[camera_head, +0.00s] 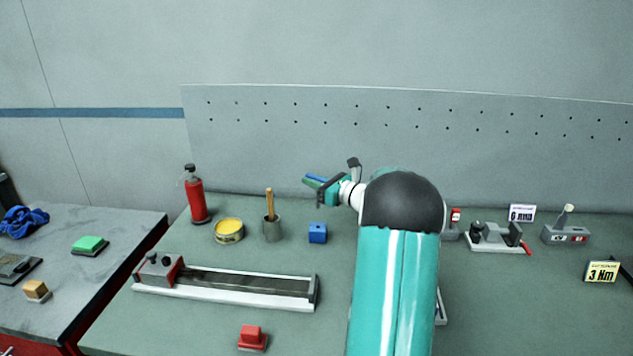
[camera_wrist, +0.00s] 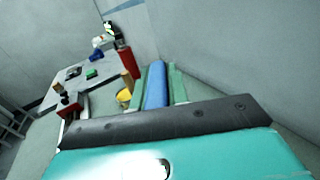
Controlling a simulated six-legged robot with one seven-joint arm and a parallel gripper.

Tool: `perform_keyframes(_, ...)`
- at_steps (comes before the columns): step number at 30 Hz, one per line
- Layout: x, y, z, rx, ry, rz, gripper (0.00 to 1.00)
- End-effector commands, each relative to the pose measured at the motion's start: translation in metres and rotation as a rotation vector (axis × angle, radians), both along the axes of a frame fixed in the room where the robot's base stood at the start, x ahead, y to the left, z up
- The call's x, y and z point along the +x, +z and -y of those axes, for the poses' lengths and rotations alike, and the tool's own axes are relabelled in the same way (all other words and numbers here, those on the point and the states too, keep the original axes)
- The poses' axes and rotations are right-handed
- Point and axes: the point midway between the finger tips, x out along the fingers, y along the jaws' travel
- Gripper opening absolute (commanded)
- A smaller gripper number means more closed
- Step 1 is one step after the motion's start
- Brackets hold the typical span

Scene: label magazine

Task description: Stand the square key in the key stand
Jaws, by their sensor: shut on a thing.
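A blue bar, which I take to be the square key (camera_wrist: 156,84), lies lengthwise between the green fingers of my gripper (camera_wrist: 158,90) in the wrist view. In the head view my gripper (camera_head: 313,182) is raised above the bench and points left, with the blue bar (camera_head: 317,178) held roughly level. A small blue block with a dark spot on its face (camera_head: 318,233), apparently the key stand, sits on the bench below the gripper, apart from it. I cannot make out its opening clearly. The block does not show in the wrist view.
A grey cup with a wooden stick (camera_head: 272,230), a yellow tin (camera_head: 229,231) and a red extinguisher (camera_head: 196,200) stand left of the block. A long rail (camera_head: 230,287) lies in front. Fixtures with signs (camera_head: 495,238) stand right. A perforated panel (camera_head: 300,130) rises behind.

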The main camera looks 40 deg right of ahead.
Motion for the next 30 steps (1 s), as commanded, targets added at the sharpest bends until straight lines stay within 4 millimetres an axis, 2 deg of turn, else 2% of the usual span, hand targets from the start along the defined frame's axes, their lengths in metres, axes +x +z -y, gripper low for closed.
perform_keyframes(8,0.001,-0.010,-0.001,0.002,0.000,0.000,0.00)
perform_keyframes(21,0.000,-0.048,0.001,0.001,-0.001,0.000,0.00)
perform_keyframes(30,-0.001,-0.058,0.001,0.000,-0.002,0.000,0.00)
